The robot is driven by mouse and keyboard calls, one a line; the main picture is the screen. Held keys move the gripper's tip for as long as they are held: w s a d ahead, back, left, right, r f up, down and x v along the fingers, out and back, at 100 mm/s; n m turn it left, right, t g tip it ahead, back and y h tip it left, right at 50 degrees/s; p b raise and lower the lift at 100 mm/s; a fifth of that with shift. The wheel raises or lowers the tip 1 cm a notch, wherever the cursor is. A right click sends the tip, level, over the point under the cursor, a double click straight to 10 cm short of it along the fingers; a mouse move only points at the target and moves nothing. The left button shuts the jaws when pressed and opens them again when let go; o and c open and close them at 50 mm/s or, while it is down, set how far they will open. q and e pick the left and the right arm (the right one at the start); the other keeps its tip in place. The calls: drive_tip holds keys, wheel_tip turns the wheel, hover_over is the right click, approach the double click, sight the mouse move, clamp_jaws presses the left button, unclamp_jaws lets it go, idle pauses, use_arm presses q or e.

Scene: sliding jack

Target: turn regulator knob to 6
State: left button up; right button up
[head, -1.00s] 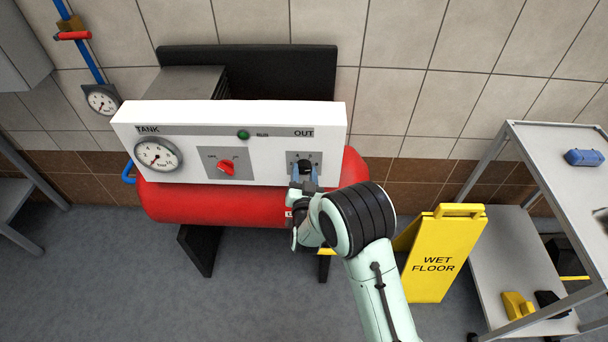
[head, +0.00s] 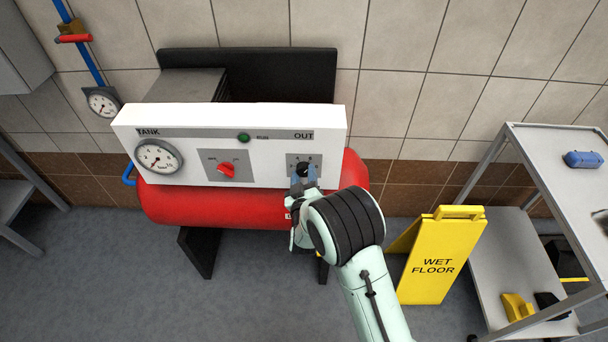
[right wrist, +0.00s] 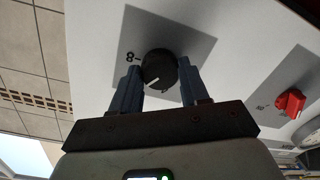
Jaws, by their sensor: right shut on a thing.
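The regulator knob (head: 304,169) is a black round knob on a grey plate under the OUT label, at the right end of the white panel (head: 275,122). In the right wrist view the knob (right wrist: 158,68) shows a white pointer line, and a figure 8 is readable on the plate beside it. Other figures are hidden or too small to read. My right gripper (head: 305,181) is shut on the knob; its blue fingers (right wrist: 160,84) stand on either side of it. My left gripper is not in view.
A red switch (head: 226,170) and the TANK gauge (head: 158,156) are on the same panel, above the red tank (head: 220,207). A yellow wet-floor sign (head: 440,258) and a grey cart (head: 510,250) stand to the right. The floor at the left front is clear.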

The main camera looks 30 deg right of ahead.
drive_tip(key=shift+n, duration=0.5)
drive_tip(key=o, duration=1.1)
drive_tip(key=shift+c, duration=0.2)
drive_tip(key=shift+s+a, duration=0.1)
drive_tip(key=b+v, duration=0.1)
drive_tip(key=v, duration=1.2)
